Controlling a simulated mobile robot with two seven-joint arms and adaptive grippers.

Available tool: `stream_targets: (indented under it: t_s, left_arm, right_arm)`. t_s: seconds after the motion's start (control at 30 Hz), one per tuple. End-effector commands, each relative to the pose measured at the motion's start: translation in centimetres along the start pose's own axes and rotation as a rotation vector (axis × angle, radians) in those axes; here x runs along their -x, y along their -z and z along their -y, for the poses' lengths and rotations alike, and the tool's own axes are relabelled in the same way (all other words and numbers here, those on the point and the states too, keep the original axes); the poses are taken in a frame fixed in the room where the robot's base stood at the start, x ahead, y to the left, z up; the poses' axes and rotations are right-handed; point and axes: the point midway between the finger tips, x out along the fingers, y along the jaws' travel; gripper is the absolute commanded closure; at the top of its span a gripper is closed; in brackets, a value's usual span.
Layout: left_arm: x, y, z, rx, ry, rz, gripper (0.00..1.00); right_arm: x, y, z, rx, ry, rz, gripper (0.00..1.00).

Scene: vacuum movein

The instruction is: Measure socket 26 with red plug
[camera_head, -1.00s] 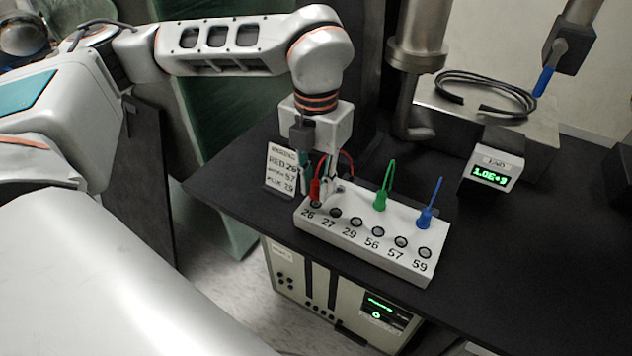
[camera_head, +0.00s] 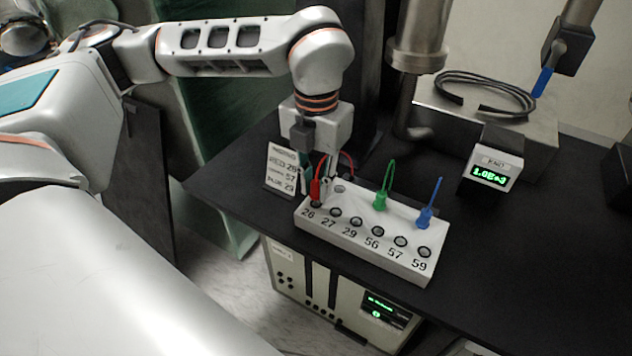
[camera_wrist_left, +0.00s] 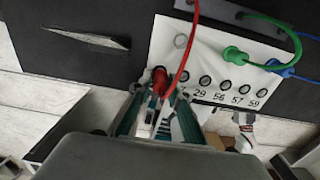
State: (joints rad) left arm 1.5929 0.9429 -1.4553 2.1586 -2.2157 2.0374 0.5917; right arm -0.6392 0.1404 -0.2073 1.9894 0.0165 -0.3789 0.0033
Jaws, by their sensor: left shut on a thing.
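The white socket box (camera_head: 432,268) stands on the black table with a front row of sockets labelled 26, 27, 29, 56, 57 and 59. My left gripper (camera_head: 322,198) is at its left end, shut on the red plug (camera_head: 315,190). The red plug is at socket 26; its tip is hidden, so I cannot tell how deep it sits. In the left wrist view the red plug (camera_wrist_left: 161,82) is between the fingers of my left gripper (camera_wrist_left: 158,100), with its red cable rising away.
A green plug (camera_head: 380,202) and a blue plug (camera_head: 425,217) stand in the box's back row. A small display (camera_head: 492,172) reads about 1.0E+3. A note card (camera_head: 281,168) stands left of the box. A metal column (camera_head: 417,50) and coiled black cable (camera_head: 485,92) are behind.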

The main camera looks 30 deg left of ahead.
Motion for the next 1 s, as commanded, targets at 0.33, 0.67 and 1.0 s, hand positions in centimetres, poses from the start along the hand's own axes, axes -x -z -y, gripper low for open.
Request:
stream_targets:
  t_s: [0.33, 0.67, 1.0]
  left_arm:
    - [0.01, -0.02, 0.01, 0.000, 0.000, 0.000, 1.00]
    - [-0.26, -0.01, 0.00, 0.000, 0.000, 0.000, 1.00]
    - [-0.72, -0.02, -0.01, 0.000, 0.000, 0.000, 1.00]
  right_arm:
    - [0.06, 0.20, -0.07, 0.001, -0.001, -0.002, 0.60]
    - [0.00, -0.03, -0.05, 0.000, -0.001, 0.001, 0.60]
    - [-0.11, -0.51, 0.02, 0.000, 0.000, 0.006, 0.60]
